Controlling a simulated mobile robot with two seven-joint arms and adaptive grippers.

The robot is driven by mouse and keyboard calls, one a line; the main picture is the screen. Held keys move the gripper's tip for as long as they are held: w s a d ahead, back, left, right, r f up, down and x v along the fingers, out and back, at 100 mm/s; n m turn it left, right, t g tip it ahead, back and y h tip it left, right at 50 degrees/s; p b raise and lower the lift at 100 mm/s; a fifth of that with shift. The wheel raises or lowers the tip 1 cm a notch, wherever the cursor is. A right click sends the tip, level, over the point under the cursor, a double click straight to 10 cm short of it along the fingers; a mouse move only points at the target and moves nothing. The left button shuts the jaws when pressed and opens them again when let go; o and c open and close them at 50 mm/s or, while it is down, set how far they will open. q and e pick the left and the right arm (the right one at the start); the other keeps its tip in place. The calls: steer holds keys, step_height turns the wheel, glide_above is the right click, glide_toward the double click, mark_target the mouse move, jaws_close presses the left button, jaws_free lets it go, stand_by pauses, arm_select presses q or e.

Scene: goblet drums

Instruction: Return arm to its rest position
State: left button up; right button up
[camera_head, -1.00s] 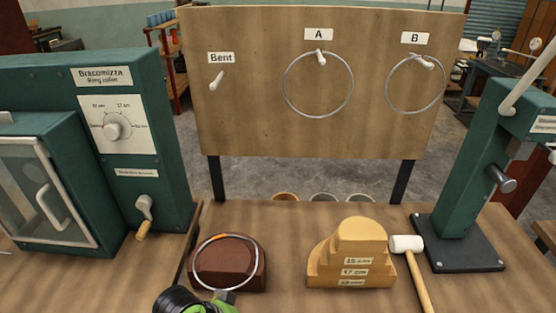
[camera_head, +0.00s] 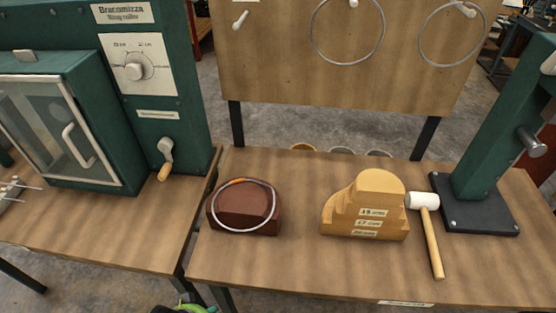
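A part of my arm, black and green, shows at the bottom edge of the head view, left of the middle and below the table's front edge. Its fingertips are not visible, and I cannot tell which arm it is. The other arm is out of view. A metal ring (camera_head: 244,229) with an orange section rests on a dark brown block (camera_head: 230,205) on the table. The ring leans over the block's top and front, and no gripper touches it.
A stepped wooden form (camera_head: 370,190) and a white-headed mallet (camera_head: 431,235) lie on the table (camera_head: 300,275). A green ring roller (camera_head: 190,100) stands left, a green post tool (camera_head: 488,150) right. Two rings hang on the board (camera_head: 290,70) behind. The table's front middle is clear.

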arm_select(q)
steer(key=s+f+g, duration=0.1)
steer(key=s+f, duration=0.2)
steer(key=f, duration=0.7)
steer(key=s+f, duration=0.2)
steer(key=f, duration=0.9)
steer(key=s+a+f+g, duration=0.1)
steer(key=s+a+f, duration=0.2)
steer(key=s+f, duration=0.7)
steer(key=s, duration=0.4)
steer(key=shift+b, duration=0.35)
